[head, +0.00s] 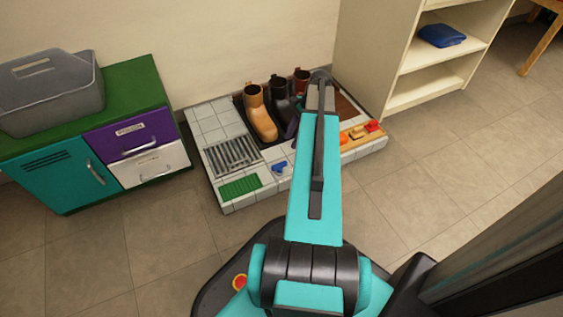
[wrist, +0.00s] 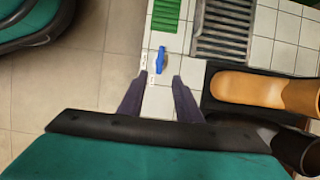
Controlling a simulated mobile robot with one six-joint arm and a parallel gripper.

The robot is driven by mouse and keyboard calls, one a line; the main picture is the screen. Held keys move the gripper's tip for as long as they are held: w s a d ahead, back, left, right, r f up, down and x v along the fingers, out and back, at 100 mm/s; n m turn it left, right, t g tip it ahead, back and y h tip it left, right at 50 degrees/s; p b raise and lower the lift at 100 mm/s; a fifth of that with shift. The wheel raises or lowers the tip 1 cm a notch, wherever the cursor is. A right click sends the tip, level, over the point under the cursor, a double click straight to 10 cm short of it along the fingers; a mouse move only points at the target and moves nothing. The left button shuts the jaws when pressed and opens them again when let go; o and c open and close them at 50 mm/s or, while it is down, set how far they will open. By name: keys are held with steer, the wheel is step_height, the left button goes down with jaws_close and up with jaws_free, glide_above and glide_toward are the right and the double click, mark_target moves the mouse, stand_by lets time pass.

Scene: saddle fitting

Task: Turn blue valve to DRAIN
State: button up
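The blue valve (head: 280,167) sits on the white tiled platform (head: 213,127), near its front edge, between the drain grate (head: 233,155) and the orange and red items. In the wrist view the blue valve (wrist: 161,58) shows its handle lying nearly upright in the picture. Small white labels (wrist: 144,62) stand beside it, too small to read. My gripper (wrist: 160,77) is open and empty, its two dark fingers apart, with the valve just past the fingertips and clear of them. In the head view my arm hides the gripper.
Several boots (head: 260,113) stand on a dark tray behind the valve; a tan boot (wrist: 250,89) is right of my fingers. A green mat (head: 240,187) lies left. Orange and red items (head: 360,133) sit right. A cabinet (head: 80,170) stands left, shelves (head: 440,60) right.

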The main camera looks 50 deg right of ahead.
mark_target(280, 163)
steer(key=shift+b+x, duration=3.45)
steer(key=shift+x, duration=3.25)
jaws_close()
